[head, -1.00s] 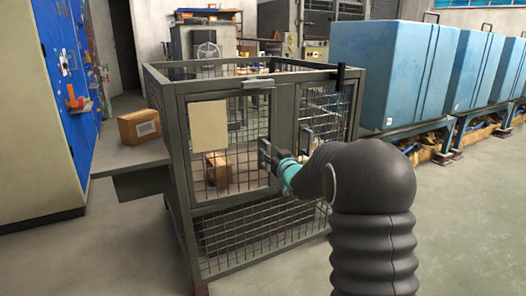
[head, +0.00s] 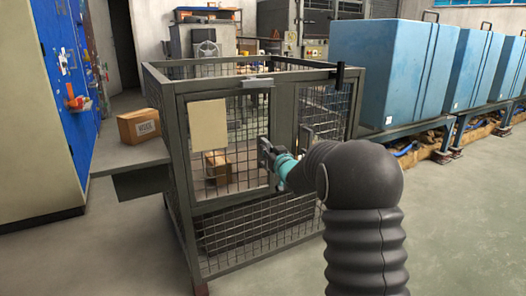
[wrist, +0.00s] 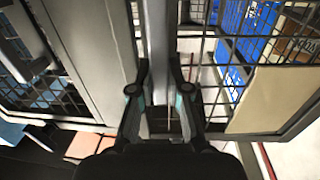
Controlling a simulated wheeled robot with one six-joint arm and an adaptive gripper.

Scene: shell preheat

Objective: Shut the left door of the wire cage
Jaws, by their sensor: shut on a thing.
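The wire cage (head: 184,160) is a dark grey frame with mesh sides. Its left door (head: 184,150) carries a beige plate (head: 208,126) and stands close to the front frame; I cannot tell whether a small gap is left. My gripper (head: 265,152) is at the door's right edge, shut on what looks like its upright handle. In the wrist view the two fingers of my gripper (wrist: 160,95) stand either side of this upright bar, partly hidden between them. The beige plate shows at the right there (wrist: 270,95).
A cardboard box (head: 218,170) sits inside the cage behind the mesh. Another box (head: 139,126) stands on a grey ledge left of the cage. Blue bins (head: 390,75) line the right side. Floor at the front right is clear.

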